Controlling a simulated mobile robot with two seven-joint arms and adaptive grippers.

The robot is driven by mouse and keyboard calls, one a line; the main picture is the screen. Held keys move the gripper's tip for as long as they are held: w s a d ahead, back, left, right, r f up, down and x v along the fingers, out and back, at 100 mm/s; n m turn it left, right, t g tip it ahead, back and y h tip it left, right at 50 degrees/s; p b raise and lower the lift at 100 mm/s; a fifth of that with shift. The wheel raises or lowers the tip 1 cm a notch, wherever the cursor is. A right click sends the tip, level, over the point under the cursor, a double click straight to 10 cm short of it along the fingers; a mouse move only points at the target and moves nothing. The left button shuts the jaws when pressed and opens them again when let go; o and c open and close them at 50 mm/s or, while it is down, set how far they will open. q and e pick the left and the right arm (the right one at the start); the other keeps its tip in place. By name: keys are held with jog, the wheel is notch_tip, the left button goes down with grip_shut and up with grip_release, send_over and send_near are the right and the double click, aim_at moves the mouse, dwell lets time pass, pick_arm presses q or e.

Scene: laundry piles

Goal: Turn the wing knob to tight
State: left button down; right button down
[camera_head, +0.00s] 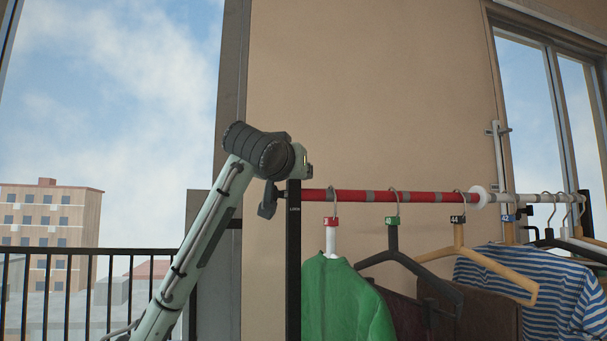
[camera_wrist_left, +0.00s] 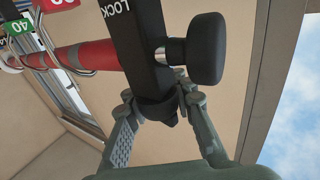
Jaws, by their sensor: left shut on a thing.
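A black post (camera_head: 293,260) stands at the left end of the clothes rail, with "LOCK" lettering on its face. In the left wrist view the post (camera_wrist_left: 140,45) appears upside down. My left gripper (camera_wrist_left: 158,112) is at the post's top end, its two fingers closed around a small dark piece that looks like the wing knob (camera_wrist_left: 157,110). The fingers hide much of it, so its turn position cannot be read. A black rounded paddle knob (camera_wrist_left: 206,48) on a silver shaft sticks out from the post's side; it also shows in the head view (camera_head: 267,203). My right gripper is not in view.
A red and grey rail (camera_head: 350,196) runs right from the post. Hangers with numbered tags carry a green garment (camera_head: 345,300) and a striped shirt (camera_head: 545,285). A balcony railing (camera_head: 60,252) is at the left, a beige wall (camera_head: 370,90) behind.

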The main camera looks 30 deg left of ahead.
pick_arm(q)
jog(key=s+n+g+y, duration=0.1)
jog(key=n+g+y, duration=0.3)
jog(key=n+g, duration=0.1)
jog(key=s+a+n+g+y, duration=0.1)
jog(key=n+g+y, duration=0.3)
jog(key=g, duration=0.3)
jog(key=s+a+n+g+y, duration=0.1)
jog(key=s+n+g+y, duration=0.1)
jog(key=n+g+y, duration=0.2)
jog(key=shift+a+f+n+g, duration=0.1)
jog(key=shift+a+n+g, duration=0.05)
jog(key=shift+n+g, duration=0.45)
jog(key=shift+a+f+n+g, duration=0.1)
jog(key=shift+n+g, duration=0.3)
jog(key=shift+g, duration=0.4)
jog(key=c, duration=1.3)
grip_release()
jog(key=shift+r, duration=0.1)
